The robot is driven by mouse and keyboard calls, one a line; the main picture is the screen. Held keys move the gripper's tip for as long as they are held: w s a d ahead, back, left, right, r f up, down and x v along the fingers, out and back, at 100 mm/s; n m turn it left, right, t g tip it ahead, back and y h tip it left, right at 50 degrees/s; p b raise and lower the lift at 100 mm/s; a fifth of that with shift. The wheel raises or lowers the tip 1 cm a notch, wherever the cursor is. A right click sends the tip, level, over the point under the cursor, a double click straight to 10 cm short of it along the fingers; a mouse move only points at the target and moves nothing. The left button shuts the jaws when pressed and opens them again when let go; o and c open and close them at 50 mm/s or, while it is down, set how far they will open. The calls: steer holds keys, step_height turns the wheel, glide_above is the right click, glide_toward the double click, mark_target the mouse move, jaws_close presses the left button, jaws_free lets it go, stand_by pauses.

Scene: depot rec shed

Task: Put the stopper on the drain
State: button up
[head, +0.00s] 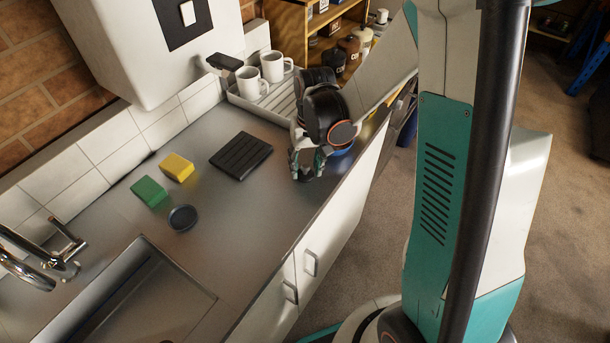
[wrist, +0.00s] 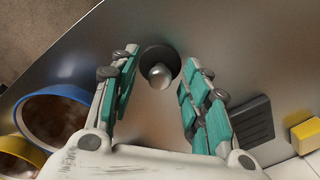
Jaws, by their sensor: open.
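The stopper (wrist: 153,54), a dark round disc with a shiny silver knob on top, lies on the steel counter in the wrist view. My gripper (wrist: 163,62) is open, with its teal-padded fingers on either side of the stopper and a gap at each side. In the head view my gripper (head: 307,172) points down near the counter's front edge and hides the stopper. The sink (head: 140,300) is at the lower left of the head view. I cannot make out a drain hole in it.
A dark round dish-like piece (head: 182,217), a green sponge (head: 149,191) and a yellow sponge (head: 176,167) lie on the counter. A black ridged pad (head: 240,156) is left of my gripper. A blue bowl (wrist: 55,112) is close by. Mugs (head: 272,67) stand on a rack behind.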

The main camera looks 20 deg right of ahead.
mark_target(306, 166)
steer(key=shift+f, duration=0.5)
steer(key=shift+r, duration=0.1)
jaws_close()
steer(key=shift+r, duration=0.1)
step_height(306, 166, up, 20)
steer(key=p, duration=0.5)
steer(key=shift+p, duration=0.4)
